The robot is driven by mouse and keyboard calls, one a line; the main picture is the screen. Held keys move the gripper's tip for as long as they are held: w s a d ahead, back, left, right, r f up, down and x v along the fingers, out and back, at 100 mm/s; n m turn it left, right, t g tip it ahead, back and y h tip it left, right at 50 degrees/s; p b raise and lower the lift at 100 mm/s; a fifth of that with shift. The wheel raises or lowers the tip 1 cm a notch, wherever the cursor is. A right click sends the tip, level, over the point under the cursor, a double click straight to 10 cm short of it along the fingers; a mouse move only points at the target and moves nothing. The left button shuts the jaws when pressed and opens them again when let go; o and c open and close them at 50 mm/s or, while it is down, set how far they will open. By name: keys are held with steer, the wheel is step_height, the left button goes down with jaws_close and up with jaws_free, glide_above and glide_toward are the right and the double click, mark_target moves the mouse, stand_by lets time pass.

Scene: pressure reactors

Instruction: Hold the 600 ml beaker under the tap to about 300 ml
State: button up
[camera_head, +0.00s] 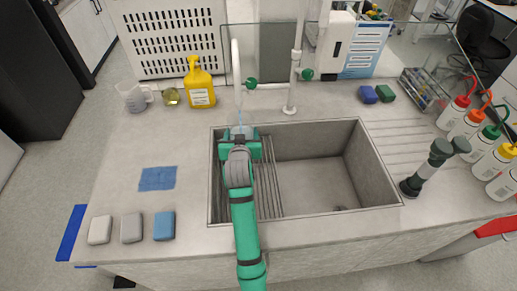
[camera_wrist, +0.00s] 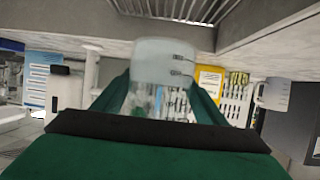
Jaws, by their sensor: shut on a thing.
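The clear beaker (camera_head: 241,131) is over the left part of the sink (camera_head: 305,185), mostly hidden by my gripper in the head view. In the wrist view, which looks upside down, the beaker (camera_wrist: 165,60) stands between my fingers, with a cloudy band toward its base. My gripper (camera_head: 240,147) is shut on it; its green fingers flank the glass in the wrist view (camera_wrist: 157,100). The white gooseneck tap (camera_head: 236,65) arches above. A thin bluish stream (camera_head: 240,118) runs from it down toward the beaker. The fill level against the marks is unreadable.
A ribbed rack (camera_head: 267,185) lies in the sink's left side. A yellow pump bottle (camera_head: 199,85), a glass jug (camera_head: 134,98) and a blue cloth (camera_head: 157,178) are left of it. Wash bottles (camera_head: 465,125) and a dark-capped tool (camera_head: 428,168) stand right.

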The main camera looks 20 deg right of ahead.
steer(key=s+d, duration=0.3)
steer(key=s, duration=0.6)
steer(key=shift+s, duration=0.35)
steer(key=shift+w, duration=0.1)
stand_by(0.3)
